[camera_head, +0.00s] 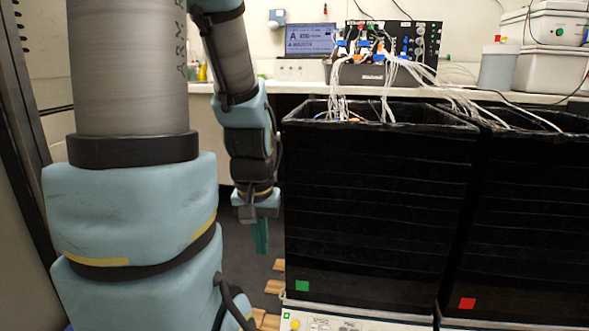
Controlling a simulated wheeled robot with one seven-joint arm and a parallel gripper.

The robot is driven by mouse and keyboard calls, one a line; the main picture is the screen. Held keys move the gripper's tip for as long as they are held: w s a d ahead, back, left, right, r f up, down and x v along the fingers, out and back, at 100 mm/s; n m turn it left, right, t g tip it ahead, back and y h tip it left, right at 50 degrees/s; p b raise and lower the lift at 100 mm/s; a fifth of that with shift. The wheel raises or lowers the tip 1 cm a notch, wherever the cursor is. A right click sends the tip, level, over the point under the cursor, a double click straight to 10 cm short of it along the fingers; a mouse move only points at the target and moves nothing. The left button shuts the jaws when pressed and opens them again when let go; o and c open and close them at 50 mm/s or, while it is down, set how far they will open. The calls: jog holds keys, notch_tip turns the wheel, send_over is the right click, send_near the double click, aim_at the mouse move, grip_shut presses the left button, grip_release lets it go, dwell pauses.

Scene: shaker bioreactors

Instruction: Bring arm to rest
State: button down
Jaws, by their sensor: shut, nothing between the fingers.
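My arm comes down from the top of the head camera view in two grey and light-blue sections on the left. My gripper (261,236) hangs at the end of the farther section and points down. Its green fingers are close together with nothing seen between them. It hangs in the gap to the left of a black-covered shaker box (375,215) with a green square. It appears apart from the box, though the exact distance is hard to judge.
A second black box (530,235) with a red square stands at right. White tubes run from both boxes to a device (385,72) on the bench behind. A screen (311,38) stands there too. Wooden pieces (272,287) lie on the dark floor below my gripper.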

notch_tip(320, 180, up, 28)
jog(key=p, duration=2.6)
jog(key=shift+r, duration=0.15)
